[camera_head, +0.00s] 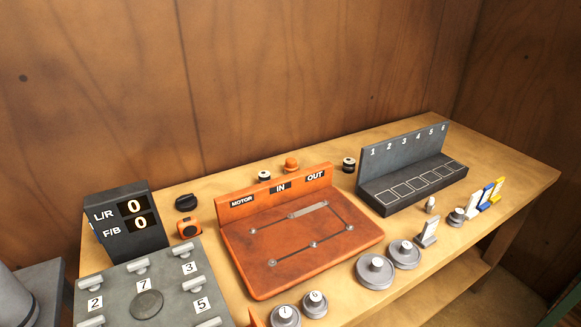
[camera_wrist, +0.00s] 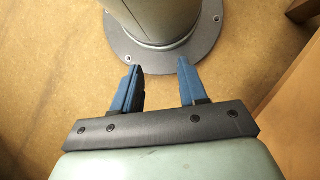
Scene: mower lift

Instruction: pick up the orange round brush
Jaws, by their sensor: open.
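A small orange round piece (camera_head: 291,165), which looks like the orange round brush, stands on the table behind the upright panel of the orange board. The panel's top edge is close in front of it, and its bristles cannot be made out. My gripper (camera_wrist: 157,78) shows only in the wrist view, with its two blue fingers apart and nothing between them. It is far from the orange piece, which is not in the wrist view.
The orange board (camera_head: 260,245) labelled MOTOR, IN, OUT fills the middle of the table. Dark spools (camera_head: 348,165) stand behind it. A numbered dark rack (camera_head: 415,172) is right; a grey counter box (camera_head: 127,222) and an orange-black block (camera_head: 188,228) are left. Grey discs (camera_head: 375,272) line the front.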

